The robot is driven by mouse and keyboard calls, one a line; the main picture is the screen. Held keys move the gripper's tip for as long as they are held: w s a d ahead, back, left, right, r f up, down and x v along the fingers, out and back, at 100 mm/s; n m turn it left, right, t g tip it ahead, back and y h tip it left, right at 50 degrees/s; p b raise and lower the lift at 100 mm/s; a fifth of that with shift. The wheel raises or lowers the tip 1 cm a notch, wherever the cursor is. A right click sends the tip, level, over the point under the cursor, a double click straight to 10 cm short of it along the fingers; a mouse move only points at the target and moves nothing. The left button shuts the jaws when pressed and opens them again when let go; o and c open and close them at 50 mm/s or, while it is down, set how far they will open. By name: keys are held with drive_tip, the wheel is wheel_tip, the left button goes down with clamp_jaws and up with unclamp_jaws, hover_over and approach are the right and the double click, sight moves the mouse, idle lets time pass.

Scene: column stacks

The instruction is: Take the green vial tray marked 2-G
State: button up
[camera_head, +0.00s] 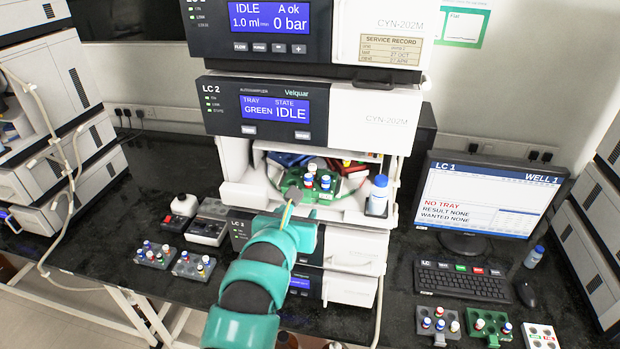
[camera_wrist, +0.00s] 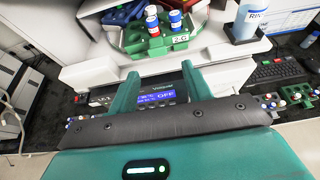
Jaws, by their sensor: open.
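A green vial tray (camera_head: 292,181) sits in the open bay of the LC 2 autosampler, with several red-, blue- and white-capped vials in it. In the head view my arm reaches up to the bay from the front. A second green tray (camera_head: 480,336) with vials stands on the right bench; its marking is unreadable.
A blue-capped bottle (camera_head: 377,196) stands at the bay's right edge. Blue and red items lie deeper in the bay. Grey vial trays (camera_head: 154,256) stand on the left bench. The monitor (camera_head: 485,205) and keyboard (camera_head: 460,284) are to the right.

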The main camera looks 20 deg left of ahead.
sight(304, 199)
drive_tip(key=shift+p+x, duration=0.75)
drive_tip(key=shift+x, duration=1.15)
drive_tip(key=shift+w+a+p, duration=0.15)
drive_tip(key=shift+w+p, duration=0.5)
drive_tip(key=shift+p, duration=0.15)
drive_tip(key=p+x, duration=0.2)
drive_tip(key=x, duration=0.2)
drive_tip(key=shift+a+f, duration=0.1)
drive_tip(key=shift+a, duration=0.05)
drive_tip(key=shift+s, duration=0.1)
drive_tip(key=c, duration=0.9)
